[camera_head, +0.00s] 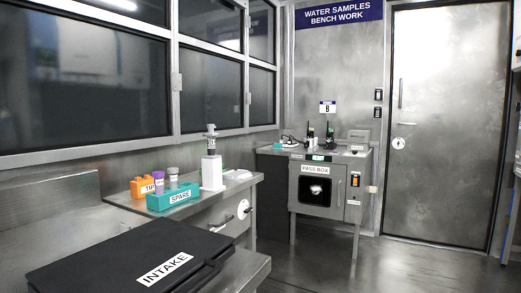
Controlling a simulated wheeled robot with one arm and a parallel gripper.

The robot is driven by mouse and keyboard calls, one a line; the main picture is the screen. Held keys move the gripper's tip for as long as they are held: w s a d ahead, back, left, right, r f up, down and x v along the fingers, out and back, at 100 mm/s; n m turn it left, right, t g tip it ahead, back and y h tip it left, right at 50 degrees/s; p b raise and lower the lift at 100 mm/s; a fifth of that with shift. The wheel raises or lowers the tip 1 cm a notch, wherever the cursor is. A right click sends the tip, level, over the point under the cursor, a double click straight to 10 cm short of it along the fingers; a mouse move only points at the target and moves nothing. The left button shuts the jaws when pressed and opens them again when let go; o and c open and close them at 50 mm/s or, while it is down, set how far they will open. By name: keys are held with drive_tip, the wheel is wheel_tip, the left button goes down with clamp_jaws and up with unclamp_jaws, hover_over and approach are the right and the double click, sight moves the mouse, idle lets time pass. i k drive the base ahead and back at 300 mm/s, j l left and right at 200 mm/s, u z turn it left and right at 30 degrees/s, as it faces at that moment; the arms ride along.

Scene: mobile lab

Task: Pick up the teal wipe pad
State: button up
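I cannot make out the teal wipe pad for certain. A small flat teal patch (278,146) lies at the left of the far bench top, above the PASS BOX; it is too small to tell what it is. A larger teal block labelled SPARE (172,198) stands on the near left bench, with purple-capped tubes (173,175) upright at it; it looks like a tube rack. My gripper is not in view.
A black INTAKE case (110,250) lies in the left foreground. An orange TIPS box (146,187) and a white dispenser bottle (211,172) stand on the left bench. The PASS BOX cabinet (314,169) is at the back. Floor (400,262) is clear before the closed metal door (440,110).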

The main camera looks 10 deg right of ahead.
sight(276, 145)
drive_tip(key=z, duration=0.55)
drive_tip(key=i, duration=4.05)
